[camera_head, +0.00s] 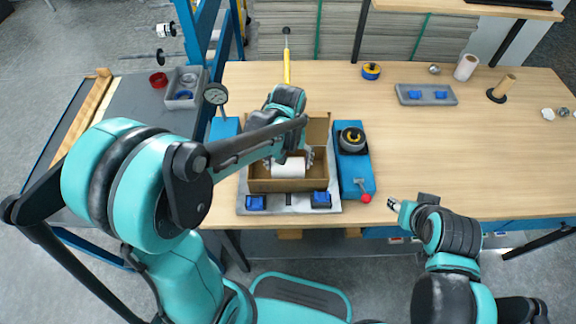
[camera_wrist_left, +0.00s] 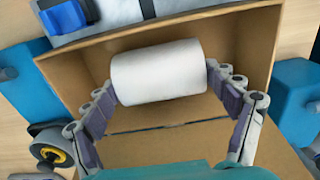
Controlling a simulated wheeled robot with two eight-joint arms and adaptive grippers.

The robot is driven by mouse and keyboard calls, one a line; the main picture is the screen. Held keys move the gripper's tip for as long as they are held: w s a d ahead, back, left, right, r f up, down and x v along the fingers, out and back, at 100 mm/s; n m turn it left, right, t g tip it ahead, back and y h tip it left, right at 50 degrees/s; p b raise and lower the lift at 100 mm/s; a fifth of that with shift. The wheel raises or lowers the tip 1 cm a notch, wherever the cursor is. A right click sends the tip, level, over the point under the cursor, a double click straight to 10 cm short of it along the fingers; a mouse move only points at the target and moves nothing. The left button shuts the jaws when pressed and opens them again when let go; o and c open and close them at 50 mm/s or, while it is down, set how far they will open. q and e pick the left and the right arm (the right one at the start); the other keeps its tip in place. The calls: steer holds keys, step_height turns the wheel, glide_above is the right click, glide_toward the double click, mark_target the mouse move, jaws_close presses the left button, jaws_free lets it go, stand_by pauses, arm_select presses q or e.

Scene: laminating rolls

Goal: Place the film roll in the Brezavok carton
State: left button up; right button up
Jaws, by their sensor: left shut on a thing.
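The white film roll (camera_head: 289,168) is inside an open brown carton (camera_head: 287,185), lying across it. In the left wrist view the roll (camera_wrist_left: 157,72) sits between the two fingers of my left gripper (camera_wrist_left: 157,84), with a fingertip at each end. The gripper is shut on it. The carton (camera_wrist_left: 255,45) surrounds roll and fingers; whether the roll touches its floor is hard to tell. No carton name is readable. My left arm hides part of the carton in the head view. My right gripper (camera_head: 394,217) is off the table's front edge, away from the carton; its jaws are too small to judge.
A blue device with a black and yellow knob (camera_head: 352,140) stands right of the carton. A grey plate with blue blocks (camera_head: 287,203) lies at its front. Another white roll (camera_head: 466,67) and a brown core on a stand (camera_head: 502,87) are farther right. The right table area is mostly clear.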

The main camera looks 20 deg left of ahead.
arm_select(q)
steer(key=shift+f, duration=0.15)
steer(key=shift+f, duration=0.1)
steer(key=o, duration=1.2)
steer(key=shift+f, duration=0.1)
steer(key=shift+c, duration=0.2)
steer(key=shift+r, duration=0.45)
step_height(320, 180, up, 11)
steer(key=p, duration=0.5)
steer(key=m+t, duration=0.3)
steer(key=t, duration=0.3)
glide_toward(288, 163)
steer(key=s+a+r, duration=0.4)
steer(key=r, duration=0.1)
steer(key=shift+s+a+t, duration=0.35)
steer(key=shift+s+t, duration=0.2)
steer(key=shift+t, duration=0.05)
